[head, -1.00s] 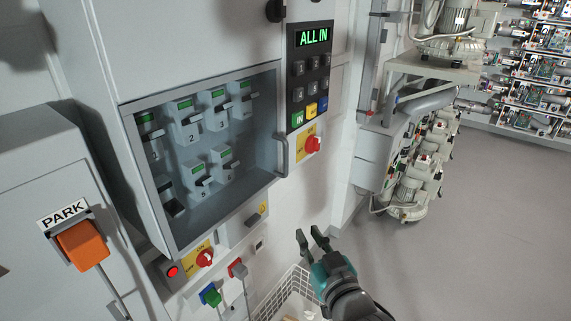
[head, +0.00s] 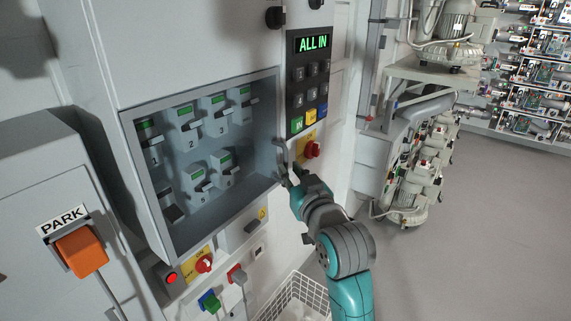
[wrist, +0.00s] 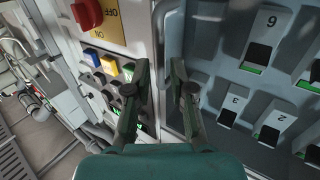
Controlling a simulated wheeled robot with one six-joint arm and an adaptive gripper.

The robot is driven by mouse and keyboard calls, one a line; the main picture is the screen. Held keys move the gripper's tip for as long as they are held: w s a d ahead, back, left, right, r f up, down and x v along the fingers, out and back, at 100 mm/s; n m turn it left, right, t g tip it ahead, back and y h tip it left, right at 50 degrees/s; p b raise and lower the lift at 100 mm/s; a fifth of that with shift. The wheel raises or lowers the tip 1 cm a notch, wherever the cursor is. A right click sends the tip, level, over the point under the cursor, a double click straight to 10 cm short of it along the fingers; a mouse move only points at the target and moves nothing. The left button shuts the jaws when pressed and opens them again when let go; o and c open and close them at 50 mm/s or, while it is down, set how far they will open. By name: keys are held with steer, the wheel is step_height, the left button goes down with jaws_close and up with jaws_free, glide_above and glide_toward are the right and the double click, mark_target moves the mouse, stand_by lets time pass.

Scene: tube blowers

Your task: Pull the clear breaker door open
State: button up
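The clear breaker door (head: 240,105) lies closed over the breaker cabinet, with the numbered breakers showing through it. Its grey handle (head: 281,157) stands on the door's right edge. My gripper (head: 287,174) is at the lower part of this handle, with its fingers pointing at the panel. In the wrist view, the two fingers (wrist: 162,68) are apart with a gap between their tips. The handle also shows there (wrist: 173,45), just beyond the tips and close to the right finger. I cannot tell whether a finger touches it.
A keypad (head: 310,80) reading ALL IN and a red rotary switch (head: 312,149) are right of the door. Below are another red switch (head: 204,263), plugs and a wire basket (head: 300,293). A grey box with an orange PARK handle (head: 81,251) stands at left. Floor at right is clear.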

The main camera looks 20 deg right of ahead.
mark_target(286, 165)
steer(key=shift+w, duration=2)
jaws_close()
